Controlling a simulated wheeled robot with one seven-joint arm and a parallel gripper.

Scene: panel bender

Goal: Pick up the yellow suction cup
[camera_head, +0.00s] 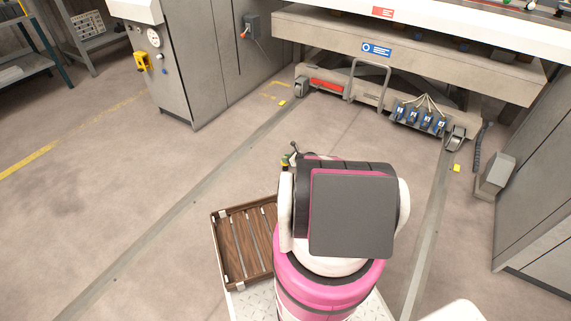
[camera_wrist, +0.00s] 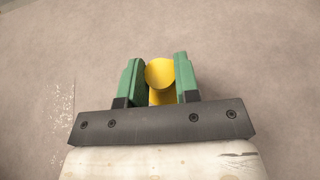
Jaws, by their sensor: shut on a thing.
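The yellow suction cup (camera_wrist: 160,73) is between the two green fingers of my gripper (camera_wrist: 160,78) in the wrist view. Its round yellow face shows, with more yellow below it. The fingers are shut on it, and only plain floor shows behind it. In the head view my gripper (camera_head: 287,160) is a small green and dark shape at the left of my arm. A bit of yellow shows there, but most of the gripper and cup is hidden or too small to make out.
A brown slatted wooden tray (camera_head: 224,247) lies at the left of my arm. A large machine table (camera_head: 455,68) on a wheeled frame stands ahead. Grey cabinets (camera_head: 215,60) stand at the left, and another stands at the right edge. The floor between is mostly clear.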

